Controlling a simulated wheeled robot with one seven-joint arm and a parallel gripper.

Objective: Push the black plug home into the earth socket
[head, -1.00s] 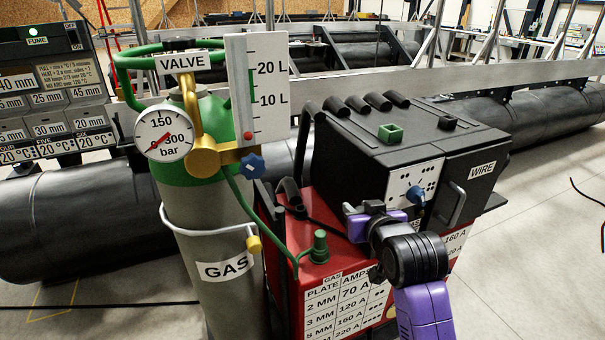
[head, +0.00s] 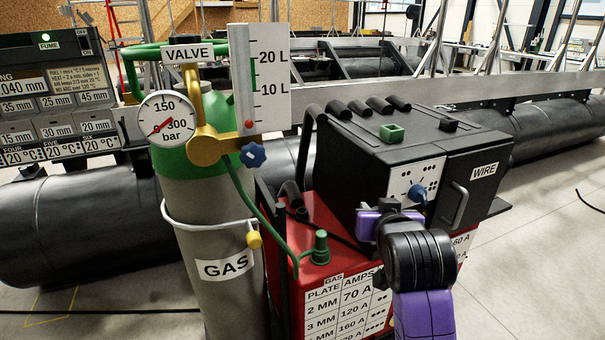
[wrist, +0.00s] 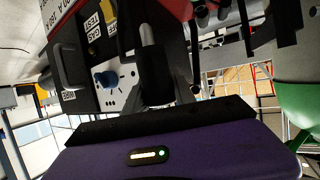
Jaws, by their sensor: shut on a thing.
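My gripper (head: 391,211) is in front of the black welding machine, low beside its white panel (head: 413,183) with the blue knob (head: 418,193). In the wrist view a dark cylinder with a paler grey part (wrist: 148,62) stands just beyond the gripper's dark front edge, beside the panel (wrist: 118,82). I cannot tell whether it touches or enters a socket. The earth socket cannot be made out; my gripper and arm hide the lower front of the machine.
A grey gas bottle (head: 195,225) with gauge and green hose stands left of the machine. The red lower cabinet (head: 318,262) bears a plate-and-amps table. A handle (head: 459,205) sticks out at the right. Large black floats (head: 545,120) lie behind.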

